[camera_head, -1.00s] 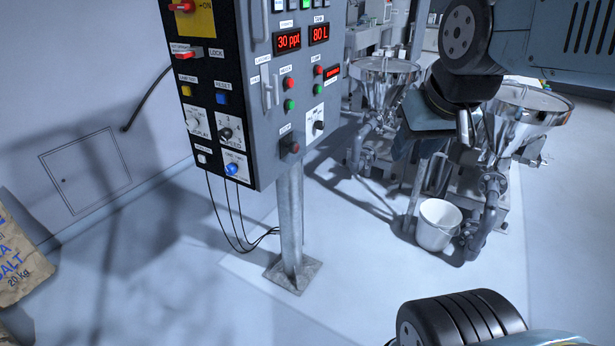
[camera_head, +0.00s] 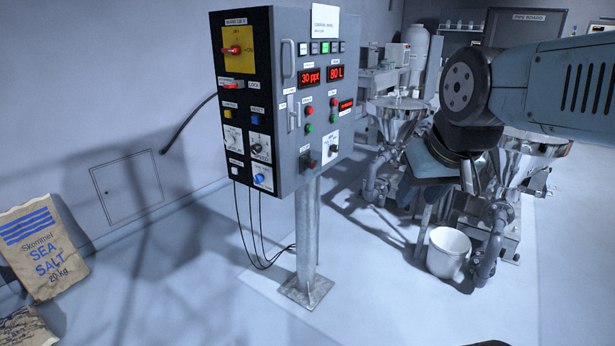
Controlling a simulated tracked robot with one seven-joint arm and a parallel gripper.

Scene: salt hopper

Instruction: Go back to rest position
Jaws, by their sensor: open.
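My arm comes in from the right edge and bends down at a dark round wrist joint. My gripper (camera_head: 428,188) hangs below that joint, in front of the steel hoppers. It is open, and I see nothing held in it. Its fingertips are hard to make out against the dark machinery behind. The grey control panel (camera_head: 283,110) stands on a post left of my gripper, with a clear gap between them. Its red displays read 30 ppt and 80 L.
Two steel hoppers (camera_head: 398,112) with pipes stand behind my arm, partly hidden by it. A white bucket (camera_head: 447,252) is on the floor below my gripper. Sea salt sacks (camera_head: 42,250) stand at the far left. The floor around the panel's post (camera_head: 307,240) is mostly clear.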

